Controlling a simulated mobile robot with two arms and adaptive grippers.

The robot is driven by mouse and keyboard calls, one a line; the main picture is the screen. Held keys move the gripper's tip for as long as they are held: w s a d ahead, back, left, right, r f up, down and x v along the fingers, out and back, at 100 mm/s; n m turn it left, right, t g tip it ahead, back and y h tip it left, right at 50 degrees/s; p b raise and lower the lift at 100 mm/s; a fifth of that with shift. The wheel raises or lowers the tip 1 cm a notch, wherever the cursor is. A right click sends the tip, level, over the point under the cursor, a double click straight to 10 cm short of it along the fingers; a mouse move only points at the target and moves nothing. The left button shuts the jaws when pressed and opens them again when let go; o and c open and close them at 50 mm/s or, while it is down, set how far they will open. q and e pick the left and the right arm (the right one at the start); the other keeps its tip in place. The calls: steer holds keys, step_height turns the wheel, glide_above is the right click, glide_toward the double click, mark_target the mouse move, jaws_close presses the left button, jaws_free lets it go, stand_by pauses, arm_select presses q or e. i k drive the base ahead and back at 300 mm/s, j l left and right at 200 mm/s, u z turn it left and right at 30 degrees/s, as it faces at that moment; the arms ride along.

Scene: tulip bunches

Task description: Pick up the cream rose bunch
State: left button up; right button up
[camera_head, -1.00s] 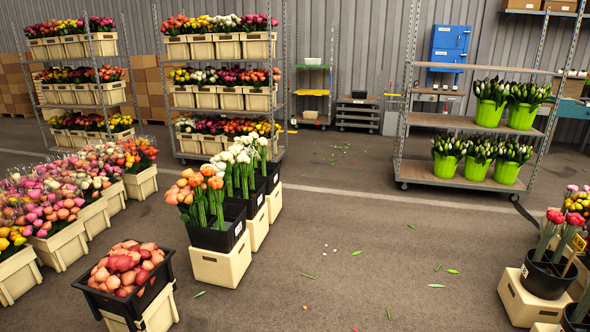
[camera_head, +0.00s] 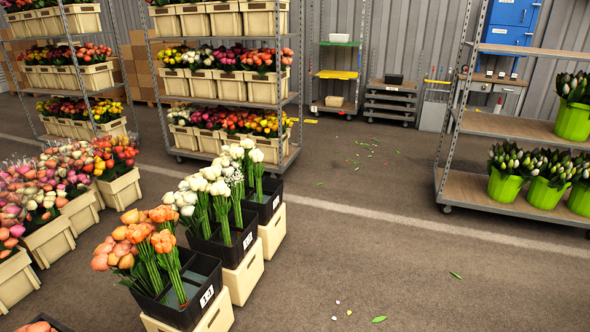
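White to cream flower bunches with green stems stand upright in a black crate (camera_head: 232,251) in the middle of a short row. Their pale heads (camera_head: 203,192) are clear in the head view. More white bunches (camera_head: 248,155) stand in the black crate (camera_head: 269,201) behind it. I cannot tell which pale bunch is the cream rose one. Orange bunches (camera_head: 140,240) fill the left part of the nearest black crate (camera_head: 206,297), and its right part looks empty. Neither of my grippers is in view.
The black crates stand on cream boxes (camera_head: 243,277). Cream bins (camera_head: 47,243) of mixed flowers line the left. Flower racks (camera_head: 288,101) stand behind. A shelf rack (camera_head: 492,124) with green buckets (camera_head: 573,121) is at right. The floor (camera_head: 400,270) between is open, with scattered petals and leaves.

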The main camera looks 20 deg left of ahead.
mark_target(219, 189)
steer(key=i+u, duration=0.8)
steer(key=i+l+u, duration=0.25)
steer(key=i+u, duration=0.15)
steer(key=i, duration=0.15)
